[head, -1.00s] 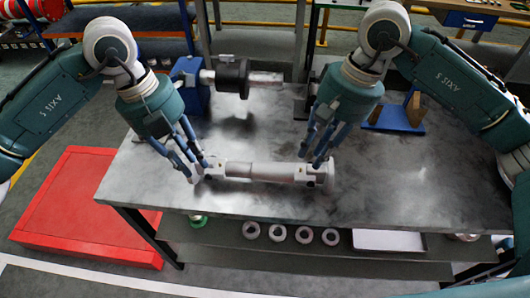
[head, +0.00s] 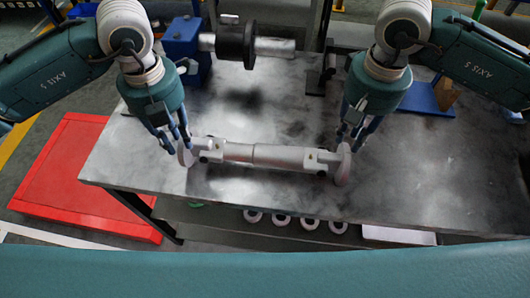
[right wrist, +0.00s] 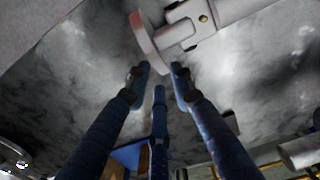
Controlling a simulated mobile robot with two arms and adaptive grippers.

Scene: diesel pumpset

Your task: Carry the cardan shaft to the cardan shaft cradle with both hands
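The cardan shaft (head: 265,155), a grey shaft with a pale round flange at each end, lies crosswise over the metal workbench and looks to rest on it. My left gripper (head: 178,148) is at its left flange, fingers spread, with no clear grip visible. My right gripper (head: 347,140) is over its right flange. In the right wrist view, the right gripper's fingers (right wrist: 160,75) stand apart, with the shaft's flange (right wrist: 152,42) just beyond and between the tips. I cannot pick out the cardan shaft cradle for certain.
The workbench (head: 240,195) has free room at right. A blue machine block (head: 185,45) with a black disc (head: 236,42) on a shaft stands at the back. A blue stand with a brown block (head: 444,95) is at right. A red platform (head: 70,180) lies on the floor at left.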

